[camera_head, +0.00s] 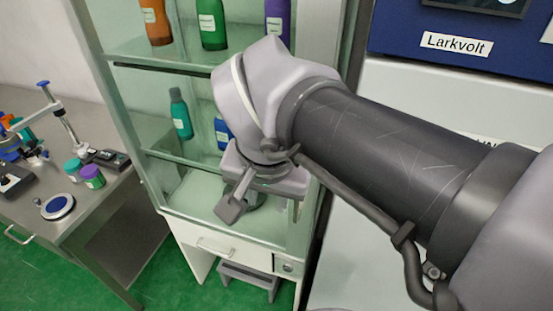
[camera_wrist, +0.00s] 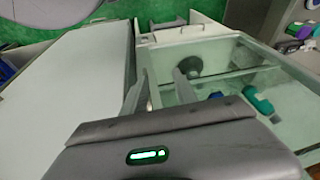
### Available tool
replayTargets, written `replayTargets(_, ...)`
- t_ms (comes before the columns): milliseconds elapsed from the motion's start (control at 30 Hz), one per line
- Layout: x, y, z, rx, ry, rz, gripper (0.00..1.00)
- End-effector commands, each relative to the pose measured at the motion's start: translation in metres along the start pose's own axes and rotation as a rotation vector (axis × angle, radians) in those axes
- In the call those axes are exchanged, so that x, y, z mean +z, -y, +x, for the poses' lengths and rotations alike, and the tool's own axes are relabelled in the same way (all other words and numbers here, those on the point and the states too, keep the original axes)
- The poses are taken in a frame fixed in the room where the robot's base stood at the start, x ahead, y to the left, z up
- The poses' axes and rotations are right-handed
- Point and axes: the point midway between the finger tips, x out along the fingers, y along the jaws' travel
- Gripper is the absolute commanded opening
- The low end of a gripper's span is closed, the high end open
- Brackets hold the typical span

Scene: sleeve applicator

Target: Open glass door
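The glass-fronted cabinet (camera_head: 183,215) has pale green shelves and stands in the middle of the head view. Its glass front also shows, turned over, in the wrist view (camera_wrist: 235,85). The door looks shut, though the glass edges are hard to make out. My gripper (camera_head: 264,206) is in front of the cabinet's lower right part. In the wrist view its two fingers (camera_wrist: 162,82) stand apart near the cabinet's frame, with nothing clearly held. No door handle can be made out; my arm hides the right side of the cabinet in the head view.
Several bottles (camera_head: 212,24) stand inside the cabinet. A white drawer (camera_head: 222,246) is below, with a grey step stool (camera_head: 248,279) under it. A metal bench (camera_head: 95,205) with lab items is at left. A white and blue machine (camera_head: 415,95) stands close at right.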

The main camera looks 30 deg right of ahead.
Motion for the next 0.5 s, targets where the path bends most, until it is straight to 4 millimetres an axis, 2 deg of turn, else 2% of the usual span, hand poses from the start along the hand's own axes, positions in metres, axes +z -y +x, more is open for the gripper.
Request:
replayTargets(33,-0.027,-0.004,-0.014,0.083,-0.025,0.091,0.34)
replayTargets(100,-0.053,-0.013,-0.023,0.172,-0.071,0.206,0.34)
replayTargets(167,-0.063,-0.018,-0.022,0.206,-0.093,0.256,0.34)
replayTargets(267,-0.065,-0.023,-0.004,0.214,-0.099,0.266,0.34)
replayTargets(500,-0.068,-0.038,0.061,0.212,-0.097,0.264,0.34)
